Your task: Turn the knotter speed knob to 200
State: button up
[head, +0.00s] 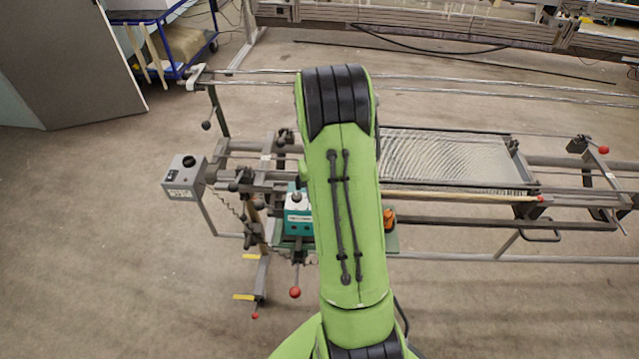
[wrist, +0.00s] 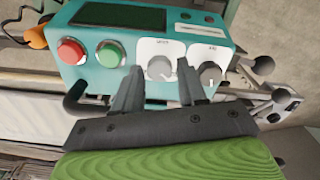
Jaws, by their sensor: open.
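The teal knotter control box (wrist: 90,85) fills the upper part of the wrist view. A light grey knob (wrist: 160,68) sits on a white dial plate, and a darker knob (wrist: 210,73) sits on another plate to its right. The dial lettering is too small to read surely. My gripper (wrist: 157,76) is open, its two dark fingers on either side of the light grey knob in the picture. I cannot tell whether they touch it. In the head view the teal box (head: 298,222) shows left of my green arm, which hides the gripper.
A red button (wrist: 71,51), a green button (wrist: 110,54) and a dark display (wrist: 118,16) are on the box. Metal levers (wrist: 283,98) stand to its right. A grey switch box (head: 185,176) and loom frame rails surround it. Open floor lies front left.

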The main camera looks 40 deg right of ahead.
notch_tip(320, 180, up, 16)
jog(key=p, duration=0.1)
jog(key=shift+f, duration=0.2)
jog(key=s+a+r+n+t, duration=0.2)
jog(key=a+r, duration=0.4)
jog(key=a, duration=0.2)
jog(key=s+a+r+n+t, duration=0.1)
jog(key=s+a+n+t, duration=0.2)
jog(key=s+a, duration=1.1)
jog(key=shift+s+a+r+n+t, duration=0.25)
jog(key=shift+a+n, duration=0.25)
jog(key=shift+a, duration=0.3)
